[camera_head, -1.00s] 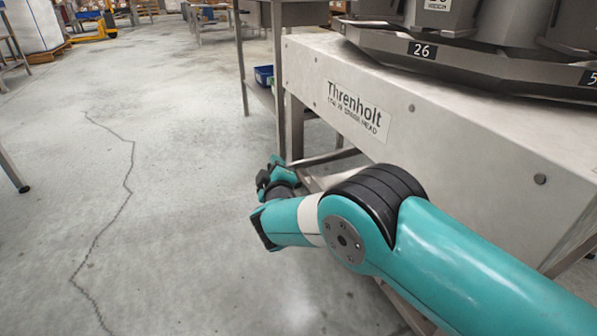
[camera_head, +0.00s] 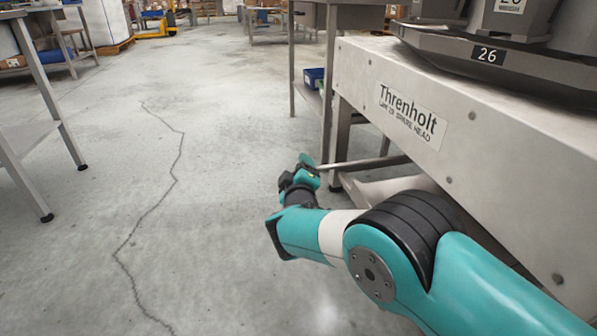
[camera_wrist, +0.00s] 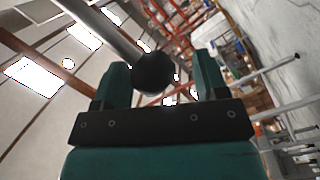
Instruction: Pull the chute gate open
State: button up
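My gripper (camera_wrist: 160,85) is open, with one teal finger on each side in the wrist view. A dark round knob (camera_wrist: 153,72) on a grey metal rod (camera_wrist: 110,32) shows between the fingers, closer to the left finger. I cannot tell whether it touches a finger or how deep it sits. In the head view my gripper (camera_head: 303,168) is low beside the Threnholt weigher (camera_head: 470,170), near the end of a grey bar (camera_head: 365,163); its fingers are small there. No chute gate panel can be made out, and my arm hides part of the weigher's lower side.
A steel table (camera_head: 310,95) with a blue bin (camera_head: 314,77) stands behind the weigher. Another table's legs (camera_head: 62,130) stand at the left. The cracked concrete floor (camera_head: 220,180) between them is clear.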

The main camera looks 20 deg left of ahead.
jog(key=shift+d, duration=0.15)
jog(key=shift+s+d+r+p, duration=0.1)
jog(key=shift+s+p, duration=0.2)
jog(key=shift+s, duration=0.05)
jog(key=p+v, duration=0.5)
jog(key=v, duration=1.1)
jog(key=shift+s+p, duration=0.35)
jog(key=shift+d, duration=0.1)
